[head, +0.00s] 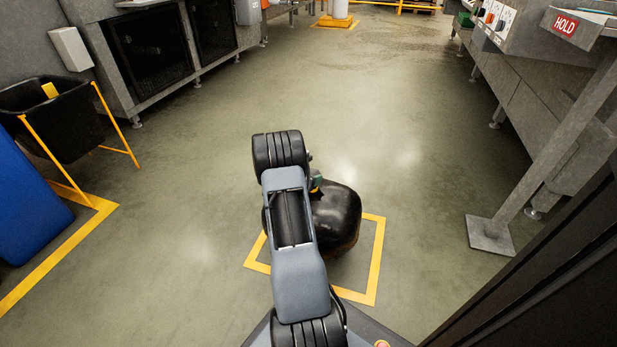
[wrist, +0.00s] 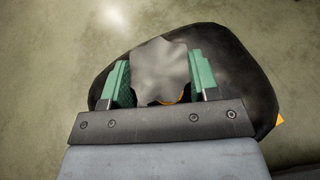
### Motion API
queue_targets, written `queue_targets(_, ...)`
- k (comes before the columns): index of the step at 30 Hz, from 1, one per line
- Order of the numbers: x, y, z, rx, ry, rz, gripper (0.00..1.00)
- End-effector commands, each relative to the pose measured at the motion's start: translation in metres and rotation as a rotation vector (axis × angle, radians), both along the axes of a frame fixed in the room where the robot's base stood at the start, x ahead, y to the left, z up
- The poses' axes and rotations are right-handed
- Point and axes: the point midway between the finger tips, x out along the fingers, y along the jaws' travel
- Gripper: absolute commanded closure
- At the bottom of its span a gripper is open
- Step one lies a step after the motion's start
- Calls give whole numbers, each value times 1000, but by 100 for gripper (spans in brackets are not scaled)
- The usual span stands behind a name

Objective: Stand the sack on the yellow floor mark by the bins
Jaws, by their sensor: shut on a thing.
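A black, shiny, bulging sack (head: 337,222) is in front of me, partly behind my arm. My gripper (head: 316,182) is at its top, mostly hidden by my arm in the head view. In the wrist view, the green fingers of my gripper (wrist: 160,78) are shut on the gathered grey neck of the sack (wrist: 245,80). The yellow floor mark (head: 376,262) is a square outline. The sack appears over its far part and hides some of its far edge. I cannot tell whether the sack touches the floor.
A black bin (head: 52,120) on a yellow frame and a blue bin (head: 30,215) stand at the left, beside another yellow floor line (head: 60,252). A metal post with a foot plate (head: 488,236) stands at the right. The floor ahead is clear.

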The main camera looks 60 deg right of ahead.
Motion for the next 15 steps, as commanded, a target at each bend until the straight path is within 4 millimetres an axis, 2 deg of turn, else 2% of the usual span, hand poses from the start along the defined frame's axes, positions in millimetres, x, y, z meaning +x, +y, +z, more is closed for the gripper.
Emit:
queue_targets(5, -2, -7, -6, -6, -2, -2, 100)
queue_targets(9, -6, -16, -20, -6, -1, -3, 100)
queue_targets(15, -5, -16, -44, -6, -1, -1, 100)
